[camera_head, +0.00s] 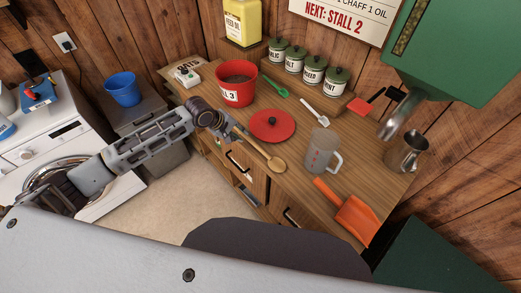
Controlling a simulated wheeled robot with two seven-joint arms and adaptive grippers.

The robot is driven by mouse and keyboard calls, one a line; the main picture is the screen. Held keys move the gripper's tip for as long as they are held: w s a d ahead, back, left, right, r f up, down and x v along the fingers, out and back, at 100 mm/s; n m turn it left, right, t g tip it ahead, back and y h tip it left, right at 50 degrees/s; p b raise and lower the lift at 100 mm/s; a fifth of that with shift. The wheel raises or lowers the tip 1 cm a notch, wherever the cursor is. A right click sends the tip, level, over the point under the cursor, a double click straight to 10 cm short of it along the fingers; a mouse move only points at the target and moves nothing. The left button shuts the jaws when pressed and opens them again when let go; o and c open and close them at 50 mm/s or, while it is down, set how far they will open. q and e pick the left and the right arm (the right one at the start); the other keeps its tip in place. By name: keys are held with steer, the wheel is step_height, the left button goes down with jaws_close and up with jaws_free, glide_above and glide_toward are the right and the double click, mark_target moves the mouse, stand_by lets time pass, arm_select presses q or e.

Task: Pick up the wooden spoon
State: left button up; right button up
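The wooden spoon (276,164) is at the front edge of the wooden counter, its bowl toward the lower right. Its handle runs up and left toward my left gripper (229,132). The gripper is at the handle's far end, by the counter's front edge. The fingers are small and dark here, so I cannot tell whether they are apart or closed on the handle. My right gripper is not in view.
A red bucket (236,95) stands behind the spoon, with a red lid (272,125) beside it. A clear measuring jug (320,155), an orange scoop (348,215) and a metal pitcher (406,153) are to the right. A green spoon (276,88) and white scoop (314,112) lie farther back.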

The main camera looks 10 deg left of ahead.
mark_target(245, 136)
arm_select(q)
steer(key=shift+f, duration=0.1)
steer(key=shift+w+x, duration=0.2)
steer(key=shift+x, duration=2.2)
steer(key=shift+a+f, duration=0.1)
steer(key=shift+c, duration=0.2)
jaws_close()
